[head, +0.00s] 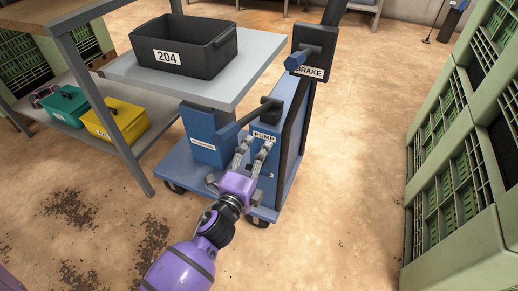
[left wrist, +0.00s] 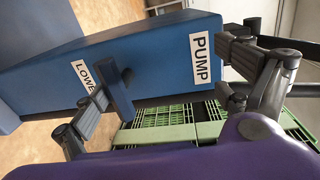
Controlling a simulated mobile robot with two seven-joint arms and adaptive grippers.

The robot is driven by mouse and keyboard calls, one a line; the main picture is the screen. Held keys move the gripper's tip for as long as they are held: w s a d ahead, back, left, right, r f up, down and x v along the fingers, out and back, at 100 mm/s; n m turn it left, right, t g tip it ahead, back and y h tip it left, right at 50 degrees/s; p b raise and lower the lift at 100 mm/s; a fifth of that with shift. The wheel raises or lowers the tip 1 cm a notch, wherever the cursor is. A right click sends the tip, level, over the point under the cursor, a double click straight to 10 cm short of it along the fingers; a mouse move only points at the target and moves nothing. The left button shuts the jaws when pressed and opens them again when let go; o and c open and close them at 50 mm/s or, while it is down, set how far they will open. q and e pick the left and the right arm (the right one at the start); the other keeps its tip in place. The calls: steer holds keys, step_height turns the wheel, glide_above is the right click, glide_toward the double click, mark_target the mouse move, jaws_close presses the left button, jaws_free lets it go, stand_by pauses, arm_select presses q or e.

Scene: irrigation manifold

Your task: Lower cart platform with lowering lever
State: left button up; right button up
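The blue cart carries a grey platform (head: 245,85) held raised above its base (head: 190,170). The lowering lever (left wrist: 117,88) is a blue bar beside the partly covered LOWER label (left wrist: 88,82) in the left wrist view. In the head view I cannot make this lever out behind the gripper. My left gripper (head: 256,146) is purple with grey fingers and is open at the cart's front, below the PUMP label (head: 264,135). In the left wrist view the lever shows between the spread fingers, nearer the left one; contact cannot be told. My right gripper is not in view.
A black bin (head: 195,58) marked 204 sits on the platform. A BRAKE label (head: 310,72) is on the cart's upright. A shelf table with green (head: 65,105) and yellow (head: 115,121) bins stands left. Green crates (head: 460,190) stand right; floor between is clear.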

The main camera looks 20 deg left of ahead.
mark_target(250, 167)
arm_select(q)
steer(key=shift+t, duration=0.6)
steer(key=r, duration=0.5)
steer(key=shift+w+d+r, duration=0.1)
steer(key=shift+w+r, duration=0.1)
steer(key=shift+w, duration=0.1)
steer(key=f, duration=0.2)
steer(key=f+g, duration=0.1)
steer(key=shift+s+a+f, duration=0.2)
steer(key=shift+f, duration=0.2)
steer(key=shift+c, duration=0.2)
steer(key=shift+s, duration=0.2)
steer(key=shift+c, duration=0.8)
steer(key=shift+s+f, duration=0.2)
steer(key=shift+s, duration=0.5)
steer(key=c, duration=0.3)
steer(key=shift+s+r, duration=0.15)
steer(key=shift+s, duration=0.25)
steer(key=shift+s+r+p, duration=0.1)
steer(key=shift+s+p, duration=0.2)
steer(key=shift+s, duration=0.65)
steer(key=c, duration=0.5)
steer(key=shift+o, duration=0.2)
steer(key=shift+s+f, duration=0.2)
steer(key=shift+s, duration=1.1)
steer(key=shift+s+f, duration=0.2)
steer(key=shift+s, duration=1.05)
